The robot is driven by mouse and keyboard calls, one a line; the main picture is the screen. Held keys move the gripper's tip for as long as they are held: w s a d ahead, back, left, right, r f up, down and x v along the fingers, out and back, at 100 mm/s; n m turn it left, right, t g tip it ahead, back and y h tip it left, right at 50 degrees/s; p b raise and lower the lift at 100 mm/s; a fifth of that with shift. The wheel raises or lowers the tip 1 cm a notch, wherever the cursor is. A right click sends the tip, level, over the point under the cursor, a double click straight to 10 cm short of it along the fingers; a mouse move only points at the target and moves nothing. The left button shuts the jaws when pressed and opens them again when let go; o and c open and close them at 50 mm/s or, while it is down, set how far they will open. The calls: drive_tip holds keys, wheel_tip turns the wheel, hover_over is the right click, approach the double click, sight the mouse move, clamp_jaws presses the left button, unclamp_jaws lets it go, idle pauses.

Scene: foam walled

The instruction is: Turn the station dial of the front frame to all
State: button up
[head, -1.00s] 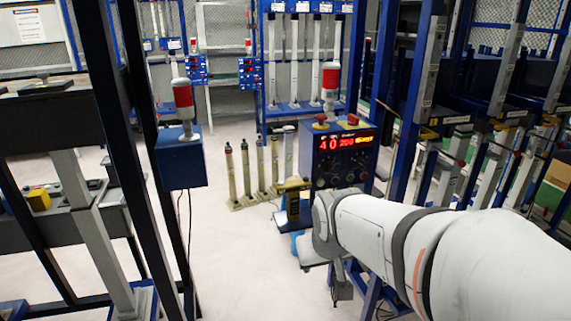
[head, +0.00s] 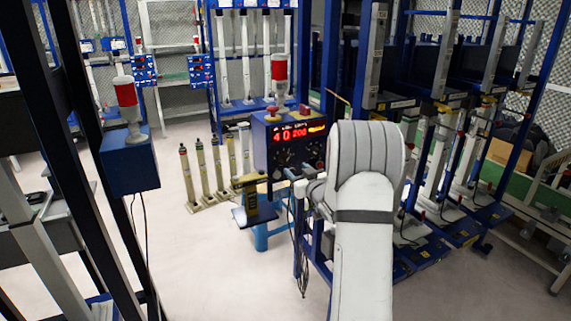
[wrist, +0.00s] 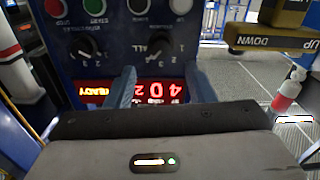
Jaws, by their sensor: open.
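The front frame's blue control box (head: 287,140) stands ahead in the head view, with a lit red and yellow display and dark knobs. In the wrist view its panel appears upside down. The station dial (wrist: 158,47) is a black knob beside the printed word ALL and several numbers; I cannot tell where its pointer stands. Another black dial (wrist: 88,47) is to its left. My gripper (wrist: 162,84) is open and empty, its two fingers apart in front of the panel, over the display and short of the dial. In the head view my arm hides most of it.
A dark and yellow up/down switch block (wrist: 275,30) hangs close at the wrist view's upper right. A red and white signal lamp (head: 279,75) stands over the box. Several slim cylinders (head: 205,172) stand left of it. Blue frames crowd the right; the floor at left centre is clear.

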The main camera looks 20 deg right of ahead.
sight(286, 161)
drive_tip(key=w+p, duration=0.1)
drive_tip(key=w, duration=0.6)
drive_tip(key=shift+a, duration=0.2)
drive_tip(key=shift+c, duration=0.3)
